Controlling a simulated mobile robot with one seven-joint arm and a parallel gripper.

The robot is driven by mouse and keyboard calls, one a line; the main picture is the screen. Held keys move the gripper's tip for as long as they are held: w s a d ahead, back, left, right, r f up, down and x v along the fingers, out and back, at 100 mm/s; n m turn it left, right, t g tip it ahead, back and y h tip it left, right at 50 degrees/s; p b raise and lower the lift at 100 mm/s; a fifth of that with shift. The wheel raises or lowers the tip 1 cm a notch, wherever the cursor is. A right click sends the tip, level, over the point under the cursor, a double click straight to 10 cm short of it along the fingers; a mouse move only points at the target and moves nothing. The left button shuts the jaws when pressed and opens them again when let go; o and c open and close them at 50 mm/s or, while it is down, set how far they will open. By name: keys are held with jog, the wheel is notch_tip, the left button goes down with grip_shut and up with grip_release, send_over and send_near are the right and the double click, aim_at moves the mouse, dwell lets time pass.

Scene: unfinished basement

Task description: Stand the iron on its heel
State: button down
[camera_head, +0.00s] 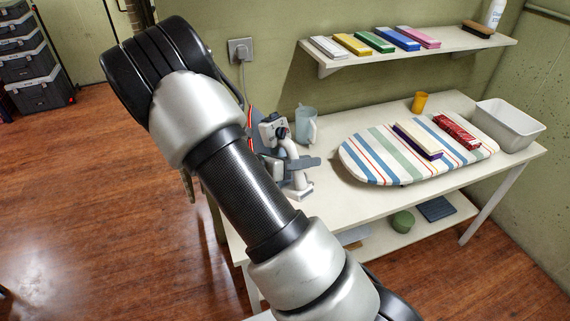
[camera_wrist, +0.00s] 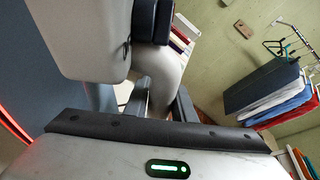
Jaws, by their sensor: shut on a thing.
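The iron (camera_head: 293,147) is at the left end of the white table, with a pale curved handle and a blue-grey, red-edged side (camera_head: 257,128) facing left. It looks close to upright, its lower end at or just above the tabletop; I cannot tell if it touches. My gripper (camera_head: 292,164) is shut on the handle. In the wrist view, the iron's pale body (camera_wrist: 95,40) fills the top left, and its handle passes between the fingers of my gripper (camera_wrist: 162,105). My arm hides part of the scene in the head view.
A striped ironing board (camera_head: 370,165) bears a cream-and-purple box and a red box. A pale jug (camera_head: 306,122) stands close behind the iron. An orange cup (camera_head: 419,101) and a white bin (camera_head: 510,127) are further right. A wall shelf (camera_head: 450,47) holds coloured boxes.

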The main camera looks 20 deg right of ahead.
jog(key=d+f+m+g+b, duration=0.2)
jog(key=d+f+m+b, duration=0.4)
jog(key=f, duration=0.4)
jog(key=shift+s+d+m+g+b, duration=0.25)
jog(key=shift+m+b, duration=0.45)
jog(key=shift+b, duration=0.45)
jog(key=shift+f, duration=0.35)
